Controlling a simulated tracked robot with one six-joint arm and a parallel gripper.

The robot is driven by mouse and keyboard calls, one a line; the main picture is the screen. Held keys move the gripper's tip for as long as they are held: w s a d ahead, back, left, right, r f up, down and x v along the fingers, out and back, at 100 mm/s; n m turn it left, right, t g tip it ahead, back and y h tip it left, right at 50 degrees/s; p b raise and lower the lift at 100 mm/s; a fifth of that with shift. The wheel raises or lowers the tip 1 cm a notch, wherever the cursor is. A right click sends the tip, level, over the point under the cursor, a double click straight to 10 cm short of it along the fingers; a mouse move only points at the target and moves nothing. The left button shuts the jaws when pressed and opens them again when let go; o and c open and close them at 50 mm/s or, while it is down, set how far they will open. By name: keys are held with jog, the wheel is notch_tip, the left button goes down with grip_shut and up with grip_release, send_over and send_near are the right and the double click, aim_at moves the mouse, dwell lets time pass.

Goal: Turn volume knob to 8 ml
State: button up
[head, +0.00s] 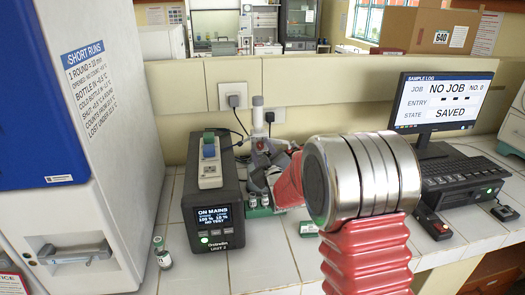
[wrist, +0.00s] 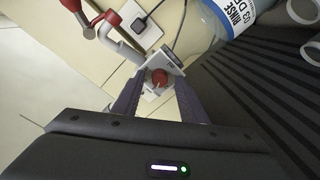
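The volume knob (wrist: 160,77) is a small red knob on the white head of a dispenser (wrist: 150,58), in the middle of the wrist view. My gripper (wrist: 157,84) has its two dark fingers apart, one on each side of the knob. A gap shows between the knob and each finger. No scale or ml mark is readable.
A labelled rinse bottle (wrist: 235,10) is close by at the top of the wrist view. A dark power unit (head: 212,222) stands left of the dispenser, with small vials (head: 252,200) between. A monitor (head: 443,100) and keyboard are at right. The front tiles are mostly clear.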

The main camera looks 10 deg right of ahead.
jog(key=shift+c, duration=0.5)
grip_shut()
jog(key=shift+d, duration=0.1)
